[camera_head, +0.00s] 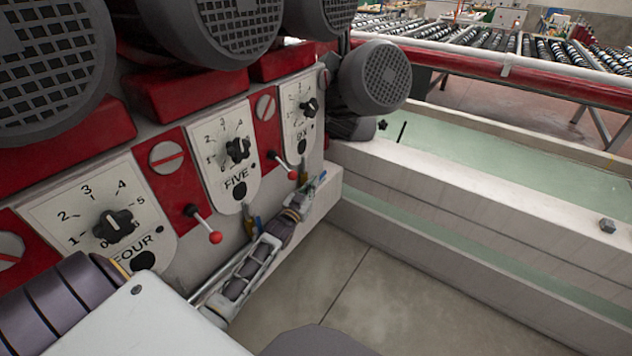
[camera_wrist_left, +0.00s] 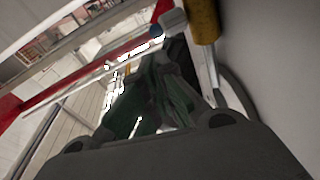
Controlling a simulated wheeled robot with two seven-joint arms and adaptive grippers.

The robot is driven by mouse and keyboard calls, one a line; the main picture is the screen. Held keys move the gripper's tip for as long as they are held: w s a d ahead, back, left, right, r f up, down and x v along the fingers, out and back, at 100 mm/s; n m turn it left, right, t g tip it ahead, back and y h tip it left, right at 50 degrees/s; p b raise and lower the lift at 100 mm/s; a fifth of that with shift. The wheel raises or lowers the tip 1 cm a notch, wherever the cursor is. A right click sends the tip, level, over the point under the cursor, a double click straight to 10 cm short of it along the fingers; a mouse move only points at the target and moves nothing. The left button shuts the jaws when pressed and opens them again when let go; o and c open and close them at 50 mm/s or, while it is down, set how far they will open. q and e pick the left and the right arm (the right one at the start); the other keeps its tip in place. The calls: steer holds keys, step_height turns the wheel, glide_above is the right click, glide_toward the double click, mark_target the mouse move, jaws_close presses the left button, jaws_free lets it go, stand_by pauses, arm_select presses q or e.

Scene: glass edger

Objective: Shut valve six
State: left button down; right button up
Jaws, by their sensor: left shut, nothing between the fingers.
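The panel marked SIX (camera_head: 299,118) is the farthest of the white dial plates on the machine's side. It has a black knob (camera_head: 310,107) and a dark round spot by its lettering. A red-tipped lever (camera_head: 292,175) sticks out between the FIVE and SIX plates. My left gripper (camera_head: 317,184) is shut and empty, low by the machine's edge, below and right of the SIX plate and apart from its knob. In the left wrist view its fingers (camera_wrist_left: 165,105) show dark and close together, near a yellow cylinder (camera_wrist_left: 203,20). My right gripper is out of view.
The FIVE plate (camera_head: 225,155) and FOUR plate (camera_head: 100,205) stand nearer, with another red-tipped lever (camera_head: 215,237) between them. Large grey motors (camera_head: 375,77) jut out above. A pale trough (camera_head: 480,200) lies to the right. The floor (camera_head: 340,280) below is clear.

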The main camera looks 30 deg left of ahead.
arm_select(q)
steer(key=shift+s+d+f, duration=0.1)
steer(key=shift+s+f, duration=0.1)
steer(key=shift+s, duration=1.8)
steer(key=shift+f, duration=0.1)
